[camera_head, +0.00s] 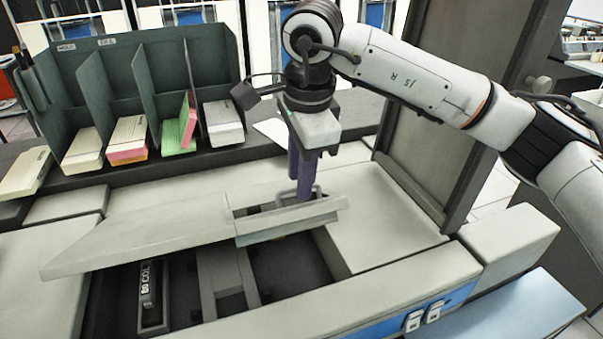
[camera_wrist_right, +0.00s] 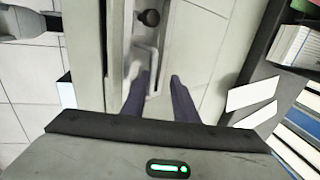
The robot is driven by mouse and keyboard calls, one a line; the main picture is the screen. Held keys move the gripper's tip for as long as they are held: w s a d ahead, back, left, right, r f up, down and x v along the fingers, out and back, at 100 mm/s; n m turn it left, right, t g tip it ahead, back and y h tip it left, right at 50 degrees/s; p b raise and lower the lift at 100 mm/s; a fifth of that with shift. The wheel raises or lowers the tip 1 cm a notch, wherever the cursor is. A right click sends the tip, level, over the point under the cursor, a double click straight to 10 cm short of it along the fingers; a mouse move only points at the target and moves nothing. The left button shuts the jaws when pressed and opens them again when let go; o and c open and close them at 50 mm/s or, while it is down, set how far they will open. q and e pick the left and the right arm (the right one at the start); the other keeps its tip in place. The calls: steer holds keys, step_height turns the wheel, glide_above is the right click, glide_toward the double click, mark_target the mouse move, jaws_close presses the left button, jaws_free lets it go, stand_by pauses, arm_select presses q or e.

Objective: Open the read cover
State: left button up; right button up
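The read cover (camera_head: 140,228) is a long pale panel in the head view. It sits tilted, with its front edge raised over a dark open bay. A small loop handle (camera_head: 319,191) stands at its right end. My right gripper (camera_head: 303,196) points down at this end, its purple fingers at the handle. In the right wrist view, the fingers (camera_wrist_right: 160,77) are apart and the pale handle (camera_wrist_right: 153,68) shows between them, close to the left one. Whether they touch it I cannot tell. My left gripper is not in view.
A dark sorting rack (camera_head: 140,95) with several card stacks stands behind. A tall dark panel (camera_head: 430,150) rises to the right of the gripper. The bay under the cover holds a grey channel (camera_head: 222,280). A pale flat deck (camera_head: 375,225) lies right of the bay.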

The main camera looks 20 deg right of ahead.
steer(key=shift+s+r, duration=0.1)
steer(key=shift+r, duration=0.15)
step_height(320, 180, up, 10)
steer(key=s, duration=0.2)
steer(key=shift+b, duration=0.4)
steer(key=shift+f, duration=0.1)
